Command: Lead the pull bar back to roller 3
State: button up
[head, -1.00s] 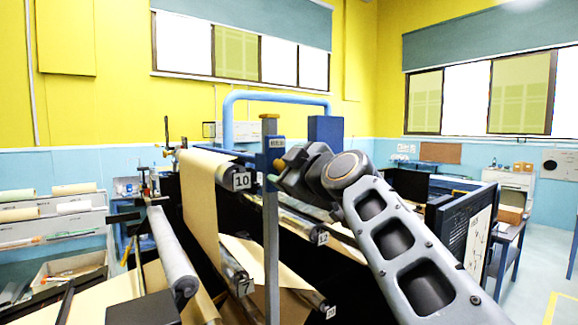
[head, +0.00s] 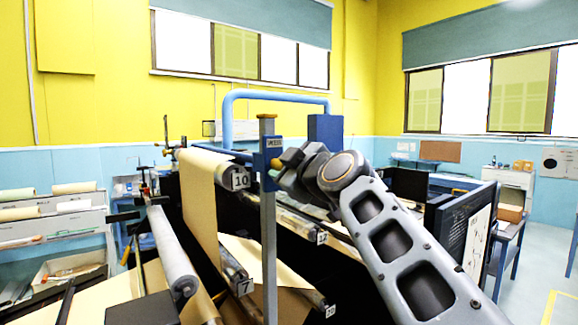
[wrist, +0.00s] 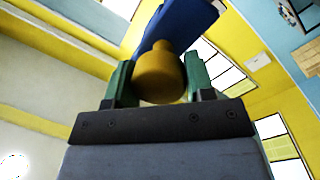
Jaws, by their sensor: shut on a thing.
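My gripper (wrist: 158,82) is shut on a yellow knob (wrist: 160,72), one green finger on each side of it in the wrist view. In the head view, my gripper (head: 276,168) is at a blue block (head: 267,150) on an upright grey post (head: 269,235). The knob is mostly hidden there behind my gripper. Brown kraft web (head: 198,195) hangs over the roller marked 10 (head: 240,180). Rollers marked 7 (head: 245,287) and 12 (head: 321,238) lie lower. I cannot make out a roller marked 3, and I cannot identify the pull bar with certainty.
A pale grey roller (head: 172,250) lies at the left, in front of shelves with paper rolls (head: 74,188). A blue pipe frame (head: 275,95) rises behind the post. A dark panel (head: 465,235) stands right of my arm. Open floor (head: 535,270) shows at far right.

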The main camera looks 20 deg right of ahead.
aim_at(265, 158)
jog(key=a+p, duration=0.1)
jog(key=s+a+r+p, duration=0.1)
jog(key=shift+a+r, duration=0.2)
jog(key=shift+a, duration=0.1)
jog(key=shift+s+a+r+p, duration=0.1)
jog(key=shift+s+a+p, duration=0.15)
jog(key=shift+a+p, duration=0.75)
